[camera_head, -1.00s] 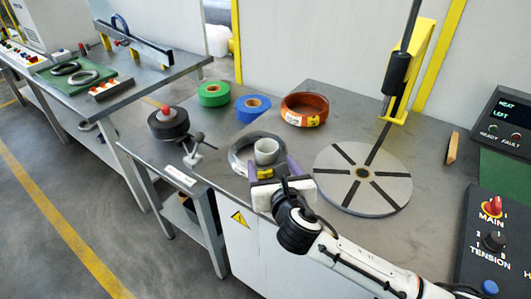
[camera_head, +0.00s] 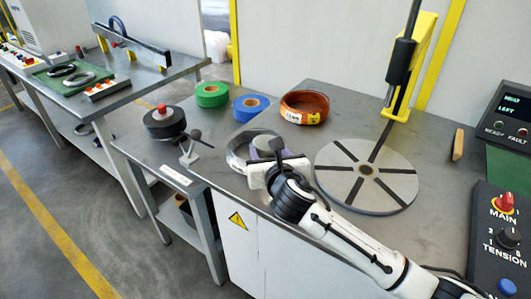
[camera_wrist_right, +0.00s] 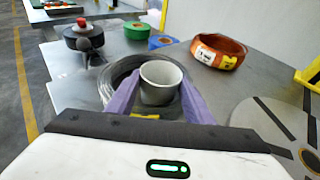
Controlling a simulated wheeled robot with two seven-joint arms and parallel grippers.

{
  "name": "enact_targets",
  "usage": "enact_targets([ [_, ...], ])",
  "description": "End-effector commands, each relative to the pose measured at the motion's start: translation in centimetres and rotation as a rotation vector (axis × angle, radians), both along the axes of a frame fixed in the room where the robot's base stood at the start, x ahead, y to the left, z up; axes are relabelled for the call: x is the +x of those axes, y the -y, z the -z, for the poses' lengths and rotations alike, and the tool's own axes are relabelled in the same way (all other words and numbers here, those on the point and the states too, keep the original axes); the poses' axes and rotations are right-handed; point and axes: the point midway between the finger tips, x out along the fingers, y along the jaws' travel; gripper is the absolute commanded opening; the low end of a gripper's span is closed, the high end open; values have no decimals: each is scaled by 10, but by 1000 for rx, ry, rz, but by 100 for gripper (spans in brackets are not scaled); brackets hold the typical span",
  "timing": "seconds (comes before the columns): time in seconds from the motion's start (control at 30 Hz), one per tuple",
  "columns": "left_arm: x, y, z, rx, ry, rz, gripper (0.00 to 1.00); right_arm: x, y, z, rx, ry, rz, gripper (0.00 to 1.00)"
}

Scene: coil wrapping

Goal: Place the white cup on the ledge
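The white cup (camera_wrist_right: 160,95) stands upright between the purple fingers of my right gripper (camera_wrist_right: 161,78) in the right wrist view. The fingers lie close along both sides of the cup; whether they press on it is not clear. A grey wire coil (camera_wrist_right: 118,85) lies around and behind the cup. In the head view, my right gripper (camera_head: 265,153) is over the coil (camera_head: 236,150) on the worktable, and its body hides much of the cup. I cannot tell which surface is the ledge. My left gripper is not in view.
A green roll (camera_head: 211,95), a blue roll (camera_head: 252,107) and an orange coil (camera_head: 304,107) lie behind. A round slotted disc (camera_head: 366,177) is to the right, below a yellow post (camera_head: 414,70). A black spool (camera_head: 165,122) and small stand (camera_head: 190,152) are left.

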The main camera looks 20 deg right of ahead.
Motion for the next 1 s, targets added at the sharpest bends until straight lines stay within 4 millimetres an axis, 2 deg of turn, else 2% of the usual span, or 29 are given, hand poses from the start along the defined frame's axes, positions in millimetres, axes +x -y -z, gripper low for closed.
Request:
enact_targets([
  [0.03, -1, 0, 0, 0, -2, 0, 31, 0, 0, 0, 0, 0, 0, 34],
  [0.1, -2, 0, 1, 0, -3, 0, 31, 0, 0, 0, 0, 0, 0, 25],
  [0.17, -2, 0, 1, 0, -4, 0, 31, 0, 0, 0, 0, 0, 0, 22],
  [0.37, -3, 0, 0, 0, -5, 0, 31, 0, 0, -4, 0, 2, 0, 22],
  [0.47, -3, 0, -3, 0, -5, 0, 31, 1, 0, -17, 0, 4, 0, 22],
  [0.8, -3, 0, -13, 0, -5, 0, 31, 0, 0, -82, 0, 5, -1, 22],
  [1.0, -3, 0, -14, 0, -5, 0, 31, -2, -1, -97, -1, 0, 2, 22],
])
